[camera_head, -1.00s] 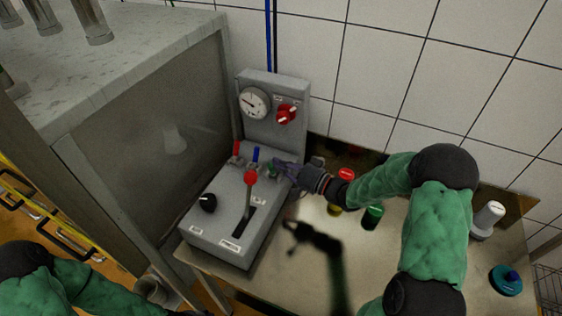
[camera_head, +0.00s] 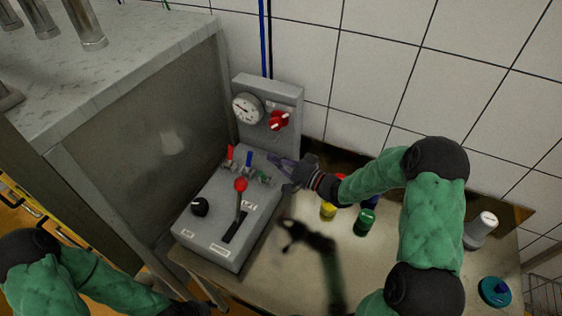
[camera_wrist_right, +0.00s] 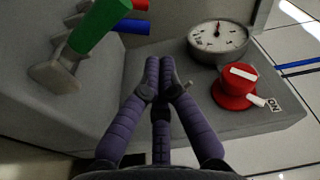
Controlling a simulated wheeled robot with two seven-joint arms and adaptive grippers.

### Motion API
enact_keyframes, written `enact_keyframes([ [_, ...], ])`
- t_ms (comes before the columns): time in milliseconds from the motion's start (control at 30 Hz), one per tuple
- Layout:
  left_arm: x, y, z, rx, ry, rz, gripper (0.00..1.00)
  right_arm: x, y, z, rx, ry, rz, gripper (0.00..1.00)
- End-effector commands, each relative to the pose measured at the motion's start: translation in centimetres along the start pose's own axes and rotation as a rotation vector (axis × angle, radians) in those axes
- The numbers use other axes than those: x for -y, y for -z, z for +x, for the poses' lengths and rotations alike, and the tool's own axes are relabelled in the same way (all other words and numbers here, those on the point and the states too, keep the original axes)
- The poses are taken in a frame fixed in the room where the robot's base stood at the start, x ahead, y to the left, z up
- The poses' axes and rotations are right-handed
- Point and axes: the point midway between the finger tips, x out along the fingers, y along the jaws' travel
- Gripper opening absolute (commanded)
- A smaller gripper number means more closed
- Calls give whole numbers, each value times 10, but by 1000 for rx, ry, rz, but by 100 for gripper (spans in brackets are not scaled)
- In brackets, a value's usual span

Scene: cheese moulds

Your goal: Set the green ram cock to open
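The green ram cock (camera_head: 264,178) is on top of the grey control box (camera_head: 205,225), right of the blue-handled and red-handled cocks. In the right wrist view its green handle (camera_wrist_right: 98,25) slants up and right from a pale metal body, at upper left. Whether it is at open cannot be read. My right gripper (camera_head: 271,159) is just above and behind it; its fingertips (camera_wrist_right: 159,62) are together, with nothing between them. They are apart from the green handle in the wrist view. My left arm (camera_head: 85,282) is at lower left, its fingers outside the picture.
The upright panel carries a gauge (camera_head: 247,108) and a red knob (camera_head: 278,120); both are near my right fingers. A green pot (camera_head: 365,222) stands right on the table.

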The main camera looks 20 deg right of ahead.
Motion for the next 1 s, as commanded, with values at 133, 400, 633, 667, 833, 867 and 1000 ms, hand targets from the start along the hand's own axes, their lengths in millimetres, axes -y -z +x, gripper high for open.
enact_keyframes([
  [133, -1, 0, -4, 0, 0, -1, 51, -1, 2, -24, -5, -4, 1, 0],
  [400, -4, 0, -11, 0, 0, -1, 51, -2, 2, -68, -6, -4, 0, 0],
  [633, -5, 0, -14, 0, 0, -1, 51, -2, 1, -94, -3, -2, 0, 0],
  [667, -5, 0, -14, 0, 0, -1, 51, -2, 1, -96, -4, -2, 1, 0],
  [833, -5, 0, -15, 0, 0, -1, 51, -2, 1, -101, -2, 0, 0, 0],
  [867, -5, 0, -15, 0, 0, -1, 51, -2, 1, -101, -2, 0, 0, 0],
  [1000, -6, 0, -16, 0, 0, -1, 51, -1, 1, -101, -2, 0, 0, 0],
])
